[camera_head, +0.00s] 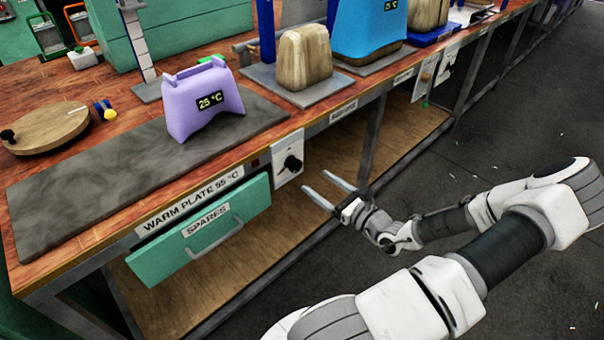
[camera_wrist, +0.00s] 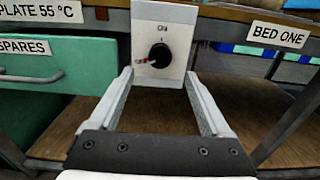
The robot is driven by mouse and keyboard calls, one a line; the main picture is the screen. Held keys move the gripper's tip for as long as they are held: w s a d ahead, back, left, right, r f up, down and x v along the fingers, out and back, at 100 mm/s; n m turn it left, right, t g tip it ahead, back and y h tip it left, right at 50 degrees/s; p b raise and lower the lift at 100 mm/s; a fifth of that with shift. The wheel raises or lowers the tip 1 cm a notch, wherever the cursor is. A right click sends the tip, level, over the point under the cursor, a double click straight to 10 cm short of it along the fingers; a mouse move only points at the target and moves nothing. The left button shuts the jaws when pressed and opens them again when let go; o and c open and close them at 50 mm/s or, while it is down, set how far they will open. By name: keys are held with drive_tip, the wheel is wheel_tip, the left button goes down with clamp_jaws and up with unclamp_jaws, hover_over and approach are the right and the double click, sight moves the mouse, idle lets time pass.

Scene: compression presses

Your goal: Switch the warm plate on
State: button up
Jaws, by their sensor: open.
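The warm plate (camera_head: 75,205) is a dark grey slab on the wooden bench, above a label (camera_head: 190,200) reading "WARM PLATE 55 °C". Its switch box (camera_head: 287,158) is a white panel on the bench front with a black round knob (camera_head: 292,163). In the wrist view the knob (camera_wrist: 159,56) has a red mark pointing left, and "ON" is printed above it. My gripper (camera_head: 330,188) is open and empty, in front of and a little below the box. In the wrist view my gripper's fingers (camera_wrist: 160,85) lie either side of the knob, apart from it.
A purple block (camera_head: 203,105) showing 25 °C stands on the plate. A green SPARES drawer (camera_head: 200,232) with a grey handle is shut left of the switch box. A BED ONE label (camera_wrist: 279,34) is to the right.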

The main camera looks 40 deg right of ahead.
sight(298, 167)
drive_tip(key=w, duration=0.2)
drive_tip(key=w+b, duration=0.1)
drive_tip(key=w, duration=0.4)
drive_tip(key=shift+w+a, duration=0.1)
drive_tip(key=shift+a, duration=0.2)
clamp_jaws()
